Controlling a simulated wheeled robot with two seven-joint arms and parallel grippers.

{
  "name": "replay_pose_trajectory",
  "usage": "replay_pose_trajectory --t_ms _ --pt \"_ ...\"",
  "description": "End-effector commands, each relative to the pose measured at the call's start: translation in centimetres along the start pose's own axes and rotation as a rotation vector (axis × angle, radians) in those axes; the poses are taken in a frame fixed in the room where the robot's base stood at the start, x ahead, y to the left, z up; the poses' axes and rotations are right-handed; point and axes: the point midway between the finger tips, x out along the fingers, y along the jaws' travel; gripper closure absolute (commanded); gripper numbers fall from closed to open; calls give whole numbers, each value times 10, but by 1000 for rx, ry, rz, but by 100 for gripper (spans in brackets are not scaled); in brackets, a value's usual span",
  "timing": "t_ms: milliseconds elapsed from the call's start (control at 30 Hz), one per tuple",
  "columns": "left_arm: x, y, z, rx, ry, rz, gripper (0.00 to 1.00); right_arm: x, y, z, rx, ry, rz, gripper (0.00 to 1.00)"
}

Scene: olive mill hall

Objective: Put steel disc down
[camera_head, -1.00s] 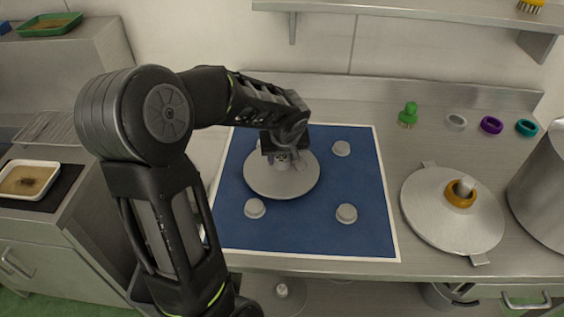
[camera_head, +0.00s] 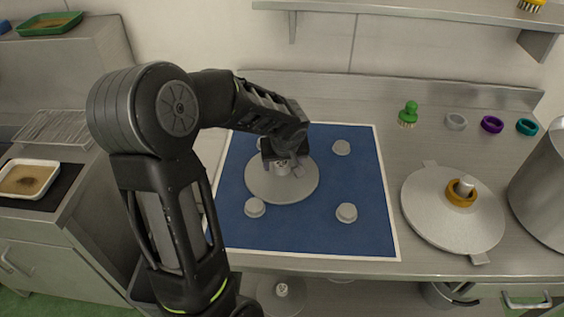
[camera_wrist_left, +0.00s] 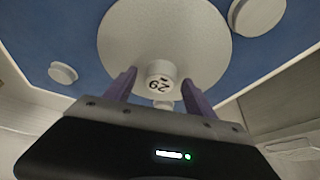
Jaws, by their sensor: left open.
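The steel disc (camera_head: 268,191), a round grey plate with a short marked knob, lies over the left part of the blue mat (camera_head: 310,230). It also shows in the left wrist view (camera_wrist_left: 205,45). My left gripper (camera_head: 284,163) is right above the disc. In the left wrist view its two purple fingers (camera_wrist_left: 158,92) are spread on either side of the knob (camera_wrist_left: 160,75), with a gap visible. The gripper hides part of the disc's far side in the head view. My right gripper is not in view.
Grey pucks (camera_head: 346,212) stand around the disc on the mat. To the right are a large lid (camera_head: 435,222) with an orange ring, a steel pot (camera_head: 545,190), a green brush (camera_head: 408,113) and coloured rings (camera_head: 491,124). A shelf (camera_head: 420,10) hangs above.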

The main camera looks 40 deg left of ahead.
Motion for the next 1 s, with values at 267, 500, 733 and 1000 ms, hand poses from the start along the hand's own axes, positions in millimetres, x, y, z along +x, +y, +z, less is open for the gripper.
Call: replay_pose_trajectory --t_ms 267,500,733,1000 --pt "-7 0 -2 0 2 1 36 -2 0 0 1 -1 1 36" --pt "-47 1 -2 -1 6 3 36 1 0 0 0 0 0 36" --pt "-94 0 -1 -1 4 4 36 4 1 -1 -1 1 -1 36" --pt "-121 0 -1 0 1 0 36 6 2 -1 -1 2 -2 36"
